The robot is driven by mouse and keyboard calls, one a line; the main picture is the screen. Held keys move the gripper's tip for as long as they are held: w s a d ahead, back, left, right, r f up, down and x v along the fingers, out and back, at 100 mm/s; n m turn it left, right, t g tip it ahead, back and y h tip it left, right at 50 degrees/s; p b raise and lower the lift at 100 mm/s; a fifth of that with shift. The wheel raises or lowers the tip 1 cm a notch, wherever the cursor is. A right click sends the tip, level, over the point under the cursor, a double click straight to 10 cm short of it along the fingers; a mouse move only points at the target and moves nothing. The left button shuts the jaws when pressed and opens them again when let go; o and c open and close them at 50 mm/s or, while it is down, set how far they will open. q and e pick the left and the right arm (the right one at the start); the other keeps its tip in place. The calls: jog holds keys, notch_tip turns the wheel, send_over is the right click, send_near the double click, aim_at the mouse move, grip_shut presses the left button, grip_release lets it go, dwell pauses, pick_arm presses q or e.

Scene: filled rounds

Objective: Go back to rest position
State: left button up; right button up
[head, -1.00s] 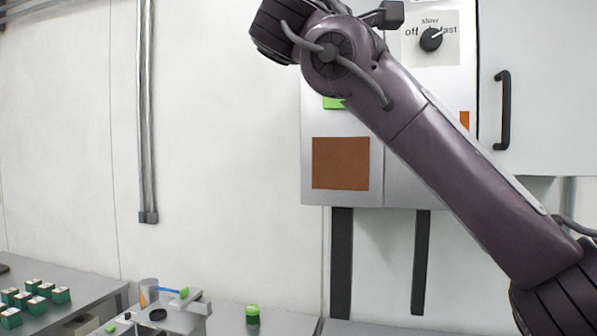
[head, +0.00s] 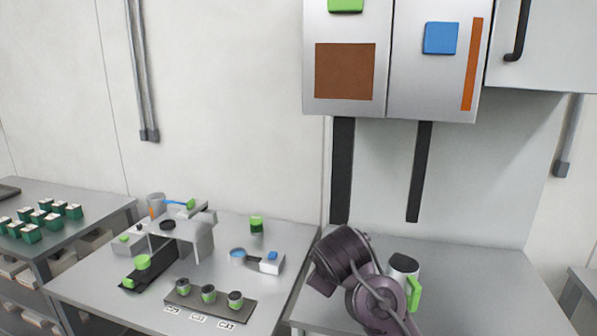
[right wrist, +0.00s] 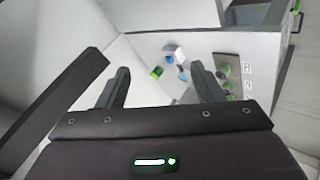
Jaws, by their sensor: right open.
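My right arm (head: 365,285) shows in the head view at the lower right, low in front of the right-hand table; its fingertips cannot be made out there. In the right wrist view my right gripper (right wrist: 160,88) is open, with its two dark fingers apart and nothing between them. Beyond the fingers that view shows the table with small green and blue things. My left gripper is in neither view.
A grey table (head: 85,285) holds a machine (head: 195,235), a blue-and-white device (head: 262,260) and a dark rack (head: 205,300) with several green-banded cups. A green-handled jug (head: 405,270) stands beside my right arm. A wall cabinet (head: 400,100) hangs above. Green boxes (head: 40,218) sit at left.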

jog(key=s+d+f+m+g, duration=0.2)
jog(key=s+d+f+m, duration=0.15)
jog(key=s+f, duration=0.5)
jog(key=s+d+f+m+g, duration=0.25)
jog(key=s+d+f, duration=0.3)
jog(key=s, duration=0.65)
jog(key=s+d+f+m+g, duration=0.1)
jog(key=s+d+f+m, duration=0.25)
jog(key=s+f, duration=0.55)
notch_tip(320, 180, down, 28)
jog(key=s+g, duration=0.2)
jog(key=s+d+f, duration=0.2)
jog(key=s+f, duration=0.7)
jog(key=s, duration=0.1)
jog(key=s+d+f, duration=0.2)
jog(key=s+f, duration=0.8)
jog(key=shift+f+n+g, duration=0.25)
jog(key=shift+n+g, duration=0.1)
